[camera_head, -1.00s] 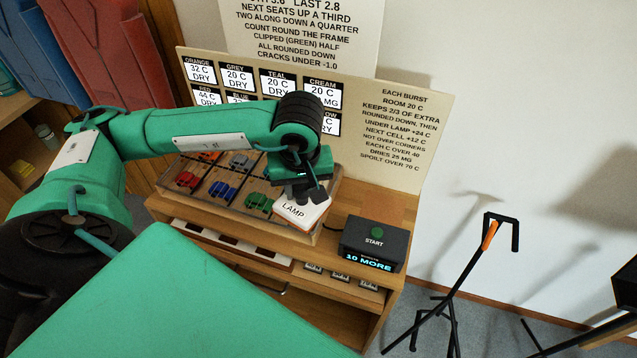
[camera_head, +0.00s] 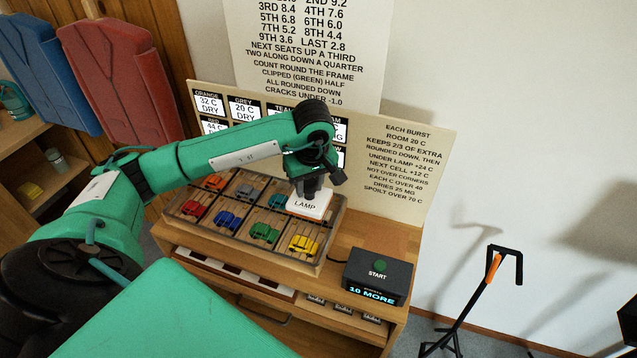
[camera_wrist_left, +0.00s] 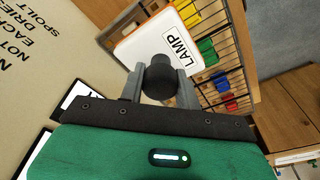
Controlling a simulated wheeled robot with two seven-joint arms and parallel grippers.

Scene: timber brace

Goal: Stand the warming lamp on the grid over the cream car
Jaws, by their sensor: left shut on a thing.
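The warming lamp (camera_head: 309,204) is a white block marked LAMP with a dark knob on top. My left gripper (camera_head: 312,186) is shut on the knob (camera_wrist_left: 158,76). The lamp is upright over the back right part of the slatted grid on the car tray (camera_head: 334,238); I cannot tell whether it touches the grid. The cream car is not visible; the lamp and gripper cover the back right cell. The yellow car (camera_head: 303,245) is in front of the lamp, and the teal car (camera_head: 277,201) is to its left.
Orange (camera_head: 213,182), grey, red, blue (camera_head: 228,219) and green cars sit in other cells. A START box (camera_head: 378,272) reading 10 MORE stands right of the tray. The sign board (camera_head: 405,165) rises close behind. A black stand (camera_head: 490,275) is on the floor at right.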

